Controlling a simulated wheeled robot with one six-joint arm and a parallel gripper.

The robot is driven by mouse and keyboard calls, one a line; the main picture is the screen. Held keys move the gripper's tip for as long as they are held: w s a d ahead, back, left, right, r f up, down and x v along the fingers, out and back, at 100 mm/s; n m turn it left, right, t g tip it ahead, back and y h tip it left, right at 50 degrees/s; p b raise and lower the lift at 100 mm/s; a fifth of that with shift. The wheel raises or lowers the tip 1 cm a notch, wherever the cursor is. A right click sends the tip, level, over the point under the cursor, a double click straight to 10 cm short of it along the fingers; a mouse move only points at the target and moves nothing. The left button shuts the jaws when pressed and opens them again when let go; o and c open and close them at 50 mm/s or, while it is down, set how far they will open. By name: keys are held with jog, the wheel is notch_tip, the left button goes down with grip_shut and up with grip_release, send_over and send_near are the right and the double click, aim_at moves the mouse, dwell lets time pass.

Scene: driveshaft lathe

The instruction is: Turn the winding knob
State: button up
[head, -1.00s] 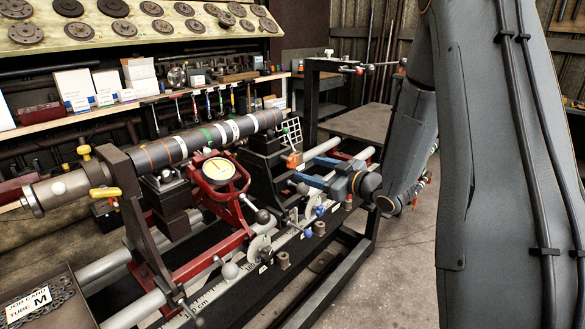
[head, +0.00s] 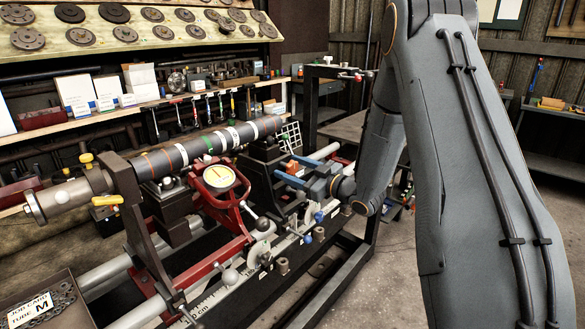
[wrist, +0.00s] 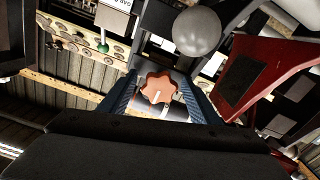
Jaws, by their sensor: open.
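The winding knob, taken to be the orange star-shaped knob (wrist: 158,88), shows in the wrist view in the space between my two blue fingers. My gripper (wrist: 157,80) is open, with a finger on each side of the knob. I see no clear contact, and cannot tell how deep the knob sits between the fingers. In the head view the orange knob (head: 292,167) shows at the fingertips of my gripper (head: 287,172), on the right part of the driveshaft lathe. The far side of the knob is hidden.
A dark shaft (head: 200,146) with coloured bands lies across the lathe. A grey ball (wrist: 197,31) and red bracket (wrist: 265,75) are close in the wrist view. Small levers and the rails lie below.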

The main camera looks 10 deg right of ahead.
jog(key=c, duration=1.1)
jog(key=shift+o, duration=0.2)
jog(key=shift+m, duration=0.3)
jog(key=m+p, duration=0.1)
jog(key=m, duration=0.3)
jog(key=shift+r+p, duration=0.1)
jog(key=shift+p, duration=0.3)
jog(key=shift+w+m+p, duration=0.1)
jog(key=shift+m+p, duration=0.6)
jog(key=shift+m, duration=1.6)
jog(key=o, duration=1.1)
jog(key=shift+c, duration=0.2)
